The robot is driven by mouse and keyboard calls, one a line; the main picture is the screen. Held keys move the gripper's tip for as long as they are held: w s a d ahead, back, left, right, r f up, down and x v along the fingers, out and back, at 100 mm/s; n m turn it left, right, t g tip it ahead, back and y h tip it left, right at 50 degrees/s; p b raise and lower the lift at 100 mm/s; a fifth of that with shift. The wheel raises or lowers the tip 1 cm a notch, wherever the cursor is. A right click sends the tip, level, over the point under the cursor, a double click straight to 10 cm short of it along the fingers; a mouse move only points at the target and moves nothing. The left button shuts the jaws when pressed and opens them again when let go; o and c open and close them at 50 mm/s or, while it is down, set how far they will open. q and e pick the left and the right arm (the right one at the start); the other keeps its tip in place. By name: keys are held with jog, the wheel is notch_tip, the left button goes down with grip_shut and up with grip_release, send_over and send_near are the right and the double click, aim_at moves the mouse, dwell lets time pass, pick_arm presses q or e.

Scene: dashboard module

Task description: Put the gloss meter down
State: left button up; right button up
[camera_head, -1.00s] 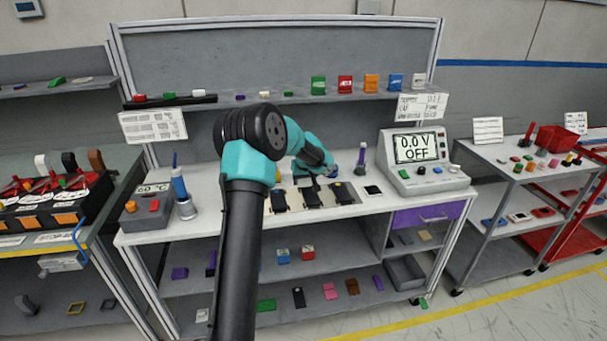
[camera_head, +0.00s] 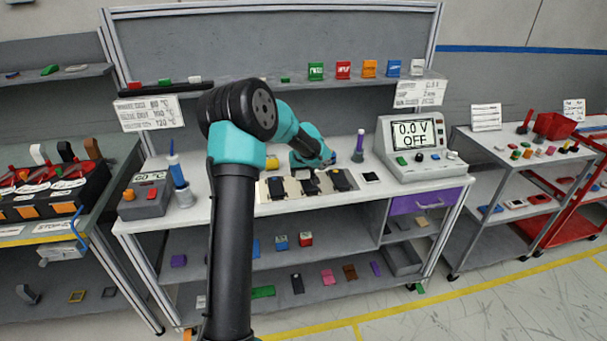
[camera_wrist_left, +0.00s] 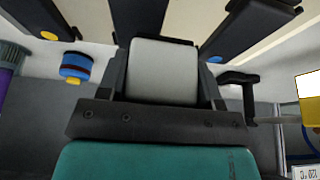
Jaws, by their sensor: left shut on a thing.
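My left gripper (camera_wrist_left: 163,75) is shut on a pale grey block, which I take to be the gloss meter (camera_wrist_left: 160,72). The block sits between the two dark fingers in the left wrist view. In the head view my left arm reaches over the white bench top (camera_head: 215,207), and its wrist is above the back of the row of black-topped pads. The fingers and the held block are hidden there behind my own wrist, so I cannot tell whether the block touches the bench. My right gripper is not in view.
A bench meter (camera_head: 418,150) reading 0.0 V OFF stands at right. A purple-handled tool (camera_head: 359,146) stands beside my wrist. A blue and black knob (camera_wrist_left: 77,66) is close to the gripper.

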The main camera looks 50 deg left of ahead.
pick_arm(q)
jog(key=s+d+r, duration=0.2)
jog(key=s+d, duration=0.6)
jog(key=d, duration=0.4)
jog(key=shift+d, duration=0.3)
jog(key=shift+a, duration=0.1)
send_over(309, 183)
jog(key=shift+s+d+f, duration=0.15)
jog(key=shift+f, duration=0.25)
jog(key=shift+s+d+f, duration=0.15)
jog(key=shift+f, duration=0.2)
jog(key=shift+w+a, duration=0.15)
jog(key=shift+a+f, duration=0.1)
jog(key=shift+f, duration=1.7)
jog(key=shift+f, duration=0.1)
jog(key=o, duration=1)
